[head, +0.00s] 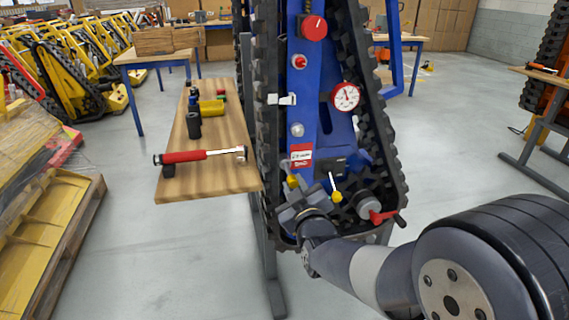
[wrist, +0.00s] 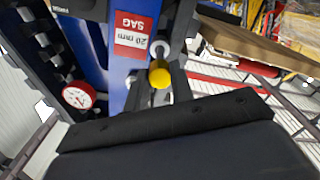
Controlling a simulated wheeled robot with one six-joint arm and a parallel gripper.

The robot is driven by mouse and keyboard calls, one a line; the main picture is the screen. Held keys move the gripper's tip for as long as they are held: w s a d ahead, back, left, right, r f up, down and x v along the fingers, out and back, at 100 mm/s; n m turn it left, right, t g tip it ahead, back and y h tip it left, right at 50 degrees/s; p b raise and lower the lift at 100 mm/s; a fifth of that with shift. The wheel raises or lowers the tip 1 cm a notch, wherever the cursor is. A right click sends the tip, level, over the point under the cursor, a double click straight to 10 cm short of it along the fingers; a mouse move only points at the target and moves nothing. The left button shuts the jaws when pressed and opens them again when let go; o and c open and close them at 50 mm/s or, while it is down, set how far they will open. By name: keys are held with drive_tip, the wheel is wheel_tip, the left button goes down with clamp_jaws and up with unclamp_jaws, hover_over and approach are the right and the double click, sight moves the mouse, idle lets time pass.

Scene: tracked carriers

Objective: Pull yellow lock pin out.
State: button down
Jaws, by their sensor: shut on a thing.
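The yellow lock pin (head: 293,181) is at the lower left of the blue tracked carrier (head: 330,110), just below the red and white label. Its round yellow knob (wrist: 160,75) shows in the wrist view, between grey finger parts. My gripper (head: 298,196) is shut on the lock pin, close against the carrier's lower end. It also shows in the wrist view (wrist: 160,84). The pin's shaft and the hole it sits in are mostly hidden, so I cannot tell how deep it sits.
A yellow-knobbed lever (head: 336,196) and a red-handled valve (head: 382,216) are close to the right of my gripper. A wooden bench (head: 220,177) with a red-handled wrench (head: 185,156) stands at left. A rubber track (head: 380,140) edges the carrier. Floor in front of the bench is clear.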

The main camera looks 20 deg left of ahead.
drive_tip(key=shift+b+v, duration=0.3)
drive_tip(key=shift+v, duration=1)
drive_tip(key=shift+s+d, duration=0.1)
drive_tip(key=shift+b+v, duration=0.65)
drive_tip(key=shift+v, duration=0.95)
